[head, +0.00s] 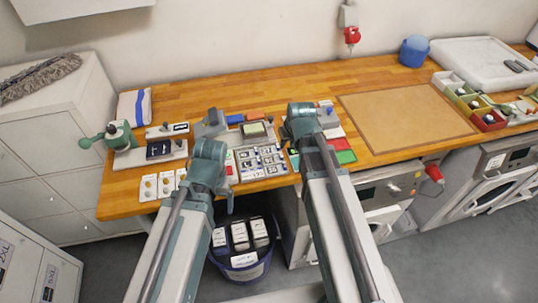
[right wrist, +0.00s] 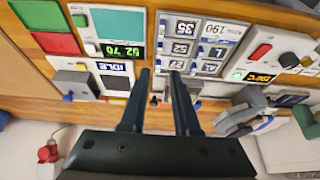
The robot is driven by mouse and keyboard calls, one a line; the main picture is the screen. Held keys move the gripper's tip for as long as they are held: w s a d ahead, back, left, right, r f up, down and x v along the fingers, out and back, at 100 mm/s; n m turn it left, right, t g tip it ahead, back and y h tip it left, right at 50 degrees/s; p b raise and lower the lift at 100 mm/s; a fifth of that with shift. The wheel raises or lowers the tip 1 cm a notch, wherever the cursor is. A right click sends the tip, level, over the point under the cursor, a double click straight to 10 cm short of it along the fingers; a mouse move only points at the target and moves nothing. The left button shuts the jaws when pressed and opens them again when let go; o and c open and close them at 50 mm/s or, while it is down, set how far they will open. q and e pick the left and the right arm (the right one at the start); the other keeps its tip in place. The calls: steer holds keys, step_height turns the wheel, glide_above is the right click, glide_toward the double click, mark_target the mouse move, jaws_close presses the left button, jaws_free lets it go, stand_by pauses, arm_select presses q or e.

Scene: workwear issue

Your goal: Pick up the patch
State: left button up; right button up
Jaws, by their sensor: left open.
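No single thing is clearly marked as the patch. A white rack of small dark labelled pieces with numbers (head: 262,160) lies at the table's front edge; it also shows in the right wrist view (right wrist: 196,50). White cards with yellowish discs (head: 150,187) lie further left. My right gripper (right wrist: 160,75) is open and empty, its fingertips just short of the rack's near side. In the head view my right arm hides its jaws. My left gripper (head: 222,190) is open near the table's front edge, left of the rack, its fingers small and partly hidden.
A red and green panel (head: 342,150) lies right of the rack. A press-like device (head: 118,135) stands at left. A tan mat (head: 405,115) is clear. A bin with white packs (head: 240,262) stands below the edge. Coloured trays (head: 490,120) and a blue bucket (head: 414,52) stand at right.

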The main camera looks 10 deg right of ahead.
steer(key=b, duration=0.8)
glide_above(281, 155)
steer(key=s, duration=0.3)
step_height(281, 155, down, 8)
steer(key=shift+s+d+r, duration=0.1)
steer(key=shift+s, duration=0.05)
steer(key=shift+f, duration=0.2)
steer(key=b+x, duration=0.4)
steer(key=x, duration=0.1)
steer(key=shift+w+b, duration=0.35)
steer(key=shift+b, duration=0.05)
steer(key=shift+r, duration=0.15)
steer(key=shift+c, duration=0.3)
jaws_close()
